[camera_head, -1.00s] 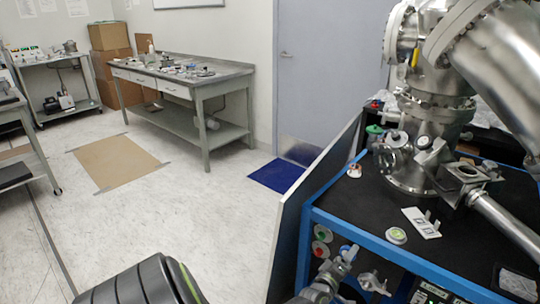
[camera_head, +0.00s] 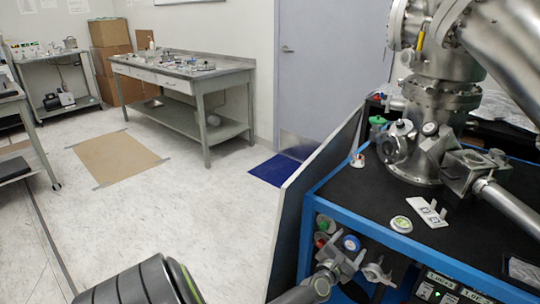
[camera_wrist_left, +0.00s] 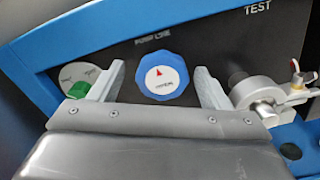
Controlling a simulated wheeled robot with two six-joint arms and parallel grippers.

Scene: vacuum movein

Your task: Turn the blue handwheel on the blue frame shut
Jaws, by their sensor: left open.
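The blue handwheel (camera_head: 351,243) sits on the dark front panel of the blue frame (camera_head: 405,252). In the left wrist view the handwheel (camera_wrist_left: 160,57) is an eight-sided blue knob with a white face and a red pointer mark, pointing up. My left gripper (camera_head: 346,256) is just in front of the panel, partly over the handwheel in the head view. It is open. In the left wrist view its two fingers (camera_wrist_left: 158,85) stand to the left and right of the handwheel, with gaps on both sides. Nothing is held. My right gripper is not in view.
A green knob (camera_wrist_left: 77,90) is close to the left finger in the wrist view. A metal valve (camera_wrist_left: 262,95) is close to the right finger. Metal vacuum piping (camera_head: 440,110) stands on the frame's black top. A grey panel (camera_head: 318,185) borders the frame's left side.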

